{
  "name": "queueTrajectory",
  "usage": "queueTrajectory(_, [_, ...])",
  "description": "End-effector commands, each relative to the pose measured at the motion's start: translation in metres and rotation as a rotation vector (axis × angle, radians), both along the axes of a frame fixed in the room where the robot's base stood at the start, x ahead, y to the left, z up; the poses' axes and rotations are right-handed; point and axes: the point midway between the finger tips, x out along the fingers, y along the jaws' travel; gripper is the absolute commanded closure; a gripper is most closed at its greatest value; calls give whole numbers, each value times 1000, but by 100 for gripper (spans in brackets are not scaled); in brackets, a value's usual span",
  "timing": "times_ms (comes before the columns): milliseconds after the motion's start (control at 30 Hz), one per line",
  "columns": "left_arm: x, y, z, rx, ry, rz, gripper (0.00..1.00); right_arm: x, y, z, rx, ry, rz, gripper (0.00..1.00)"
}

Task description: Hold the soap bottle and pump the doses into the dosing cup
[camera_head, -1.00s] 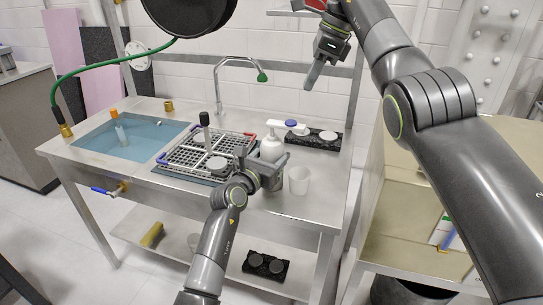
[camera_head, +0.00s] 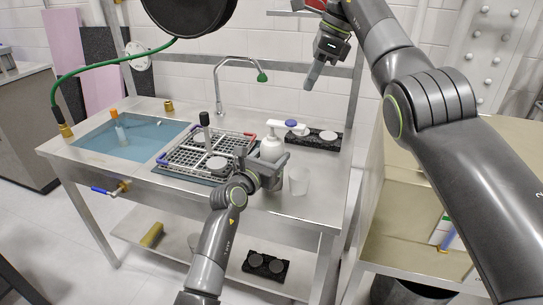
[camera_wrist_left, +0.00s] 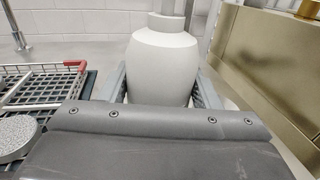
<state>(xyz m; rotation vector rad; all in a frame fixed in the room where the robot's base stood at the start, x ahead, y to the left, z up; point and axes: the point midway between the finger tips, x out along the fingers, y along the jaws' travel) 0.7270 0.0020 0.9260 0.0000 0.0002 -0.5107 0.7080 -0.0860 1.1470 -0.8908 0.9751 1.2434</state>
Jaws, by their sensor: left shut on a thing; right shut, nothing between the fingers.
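The white soap bottle (camera_head: 271,146) stands upright on the steel table, with its pump head on top. My left gripper (camera_head: 266,170) is shut around the bottle's body. In the left wrist view the bottle (camera_wrist_left: 162,62) sits between the two fingers of my left gripper (camera_wrist_left: 160,88). The dosing cup (camera_head: 299,181), a translucent white cup, stands just to the right of the left gripper. My right gripper (camera_head: 312,76) is shut and empty, raised above and behind the table, well clear of the bottle. The cup's contents cannot be made out.
A wire rack (camera_head: 190,154) with red and blue handles lies left of the bottle. A blue water basin (camera_head: 150,136) is farther left.

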Motion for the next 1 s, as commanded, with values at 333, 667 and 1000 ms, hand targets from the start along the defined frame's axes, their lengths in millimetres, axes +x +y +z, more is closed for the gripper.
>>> queueTrajectory(333, [0,0,0,0,1,0,77,0,0,0,0,0,0,100])
queueTrajectory(667, [0,0,0,0,1,0,77,4,2,0,20,-3,-95,100])
queueTrajectory(1000, [0,0,0,0,1,0,77,15,14,4,162,14,-531,100])
